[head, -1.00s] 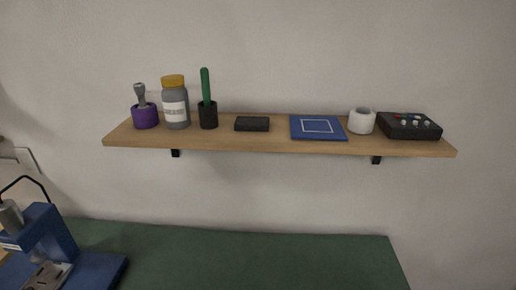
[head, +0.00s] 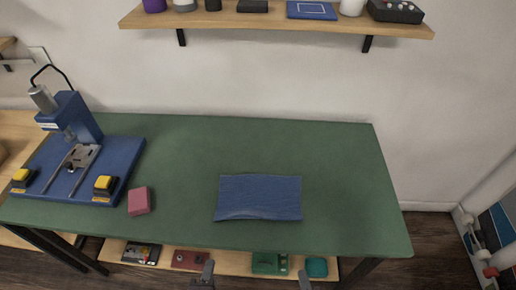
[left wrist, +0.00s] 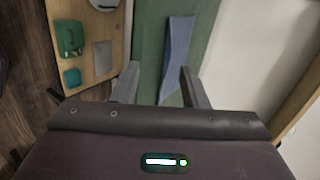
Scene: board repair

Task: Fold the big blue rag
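The big blue rag (head: 259,197) lies spread out on the green table top (head: 330,160), right of the table's middle in the head view. It is roughly rectangular, with a ripple along its near edge. It also shows, narrow and foreshortened, in the left wrist view (left wrist: 178,55). My left gripper (head: 207,273) is at the bottom of the head view, in front of the table and apart from the rag. Only a small tip of my right gripper (head: 305,281) shows at the bottom edge.
A blue press (head: 119,151) with yellow-topped buttons stands at the table's left. A pink block (head: 139,201) lies beside it. A lower shelf (head: 225,262) holds several boards and green items. A wall shelf (head: 230,19) is above. The table around the rag is clear.

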